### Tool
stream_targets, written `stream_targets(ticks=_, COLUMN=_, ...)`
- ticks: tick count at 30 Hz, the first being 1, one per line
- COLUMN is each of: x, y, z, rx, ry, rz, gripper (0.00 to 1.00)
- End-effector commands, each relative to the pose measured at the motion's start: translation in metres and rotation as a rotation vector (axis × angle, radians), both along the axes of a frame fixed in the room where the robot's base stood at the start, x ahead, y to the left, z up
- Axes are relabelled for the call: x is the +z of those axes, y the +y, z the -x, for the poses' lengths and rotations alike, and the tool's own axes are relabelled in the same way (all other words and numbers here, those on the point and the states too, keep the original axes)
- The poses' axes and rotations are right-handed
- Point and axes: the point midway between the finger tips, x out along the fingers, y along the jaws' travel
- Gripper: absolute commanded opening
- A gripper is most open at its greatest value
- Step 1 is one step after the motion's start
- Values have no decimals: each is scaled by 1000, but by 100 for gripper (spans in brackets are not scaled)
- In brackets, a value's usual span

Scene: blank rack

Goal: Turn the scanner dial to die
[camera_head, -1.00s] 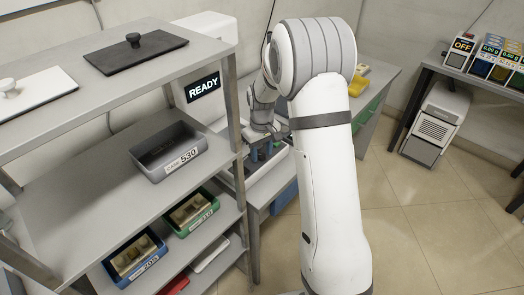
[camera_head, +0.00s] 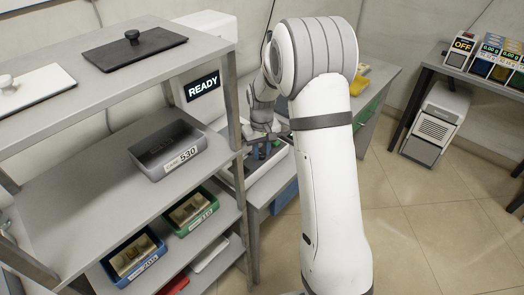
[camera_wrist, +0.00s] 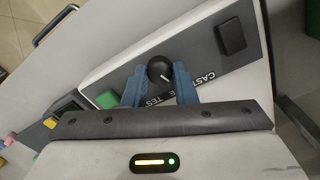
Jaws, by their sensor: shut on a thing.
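The scanner dial (camera_wrist: 159,70) is a round black knob with a small pale pointer mark, set on a dark grey panel strip (camera_wrist: 205,52) on the machine. White lettering beside it reads CAST and TES, partly hidden by my fingers, so I cannot read every position. My gripper (camera_wrist: 160,78) has two blue fingers, one on each side of the dial, shut on it. The pointer mark leans toward the lower right in the wrist view, toward the lettering. In the head view my gripper (camera_head: 262,150) is at the machine behind the shelf, and the dial is hidden there.
A screen (camera_head: 202,87) reads READY. A dark square button (camera_wrist: 230,38) and a green one (camera_wrist: 107,99) flank the dial. The grey shelf rack (camera_head: 90,180) with labelled bins stands close on the left. The floor (camera_head: 430,220) at right is clear.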

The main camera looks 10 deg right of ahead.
Motion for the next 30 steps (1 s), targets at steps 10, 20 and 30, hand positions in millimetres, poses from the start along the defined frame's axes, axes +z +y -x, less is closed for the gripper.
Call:
stream_targets(ticks=10, x=0, y=0, z=0, rx=-227, ry=-1, rz=1, gripper=2)
stream_targets(ticks=20, x=0, y=0, z=0, rx=-335, ry=-2, rz=0, gripper=2)
stream_targets(ticks=30, x=1, y=1, z=-1, rx=-346, ry=-2, rz=0, gripper=2)
